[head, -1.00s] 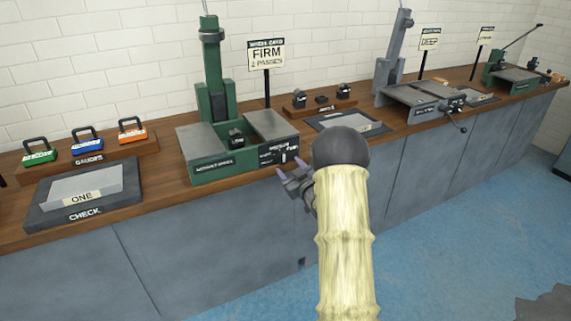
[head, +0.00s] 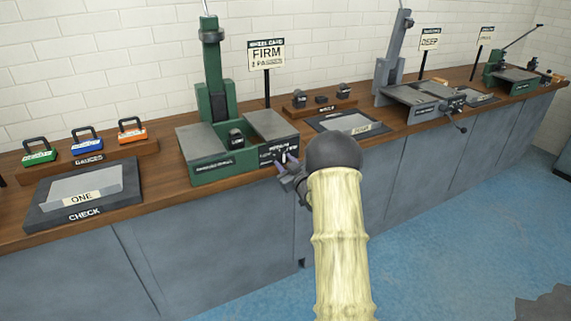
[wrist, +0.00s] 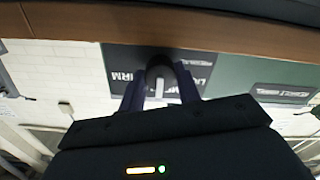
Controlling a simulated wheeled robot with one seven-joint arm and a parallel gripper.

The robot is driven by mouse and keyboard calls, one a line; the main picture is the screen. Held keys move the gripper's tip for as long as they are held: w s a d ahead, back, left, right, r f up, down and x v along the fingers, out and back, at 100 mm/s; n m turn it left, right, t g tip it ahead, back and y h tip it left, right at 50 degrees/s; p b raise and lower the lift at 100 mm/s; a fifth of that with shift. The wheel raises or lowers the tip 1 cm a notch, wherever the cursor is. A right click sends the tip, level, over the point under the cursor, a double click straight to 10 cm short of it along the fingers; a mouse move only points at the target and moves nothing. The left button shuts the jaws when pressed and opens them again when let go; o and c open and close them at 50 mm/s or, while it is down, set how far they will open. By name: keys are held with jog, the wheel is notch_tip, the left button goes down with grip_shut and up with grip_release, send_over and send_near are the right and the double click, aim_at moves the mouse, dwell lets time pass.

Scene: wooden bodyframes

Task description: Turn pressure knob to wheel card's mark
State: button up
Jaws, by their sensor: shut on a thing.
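The wheel card (head: 266,55) stands on a post behind the green machine (head: 226,150) and reads FIRM, with a passes line below. The pressure knob is a dark round knob (wrist: 160,68) with a white pointer, on the machine's dark front panel (wrist: 118,62). My gripper (head: 287,164) is at that panel, shut on the knob; it also shows in the wrist view (wrist: 160,92), a finger on each side. That view is upside down; the pointer seems to lie upright, toward the middle label. The FIRM label shows beside the knob; other labels are partly hidden.
The wooden bench (head: 160,200) carries a check tray (head: 85,195) and colored gauges (head: 87,141) at left. Another tray (head: 348,122) and a grey machine (head: 420,98) stand to the right. The blue floor (head: 440,240) in front is clear.

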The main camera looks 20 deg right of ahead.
jog(key=shift+m, duration=0.5)
jog(key=m+p, duration=0.1)
jog(key=m, duration=0.4)
jog(key=shift+p, duration=0.3)
jog(key=m+p, duration=0.1)
jog(key=m, duration=0.5)
jog(key=shift+a+p, duration=0.1)
jog(key=shift+p, duration=0.3)
jog(key=o, duration=1)
jog(key=shift+s, duration=0.1)
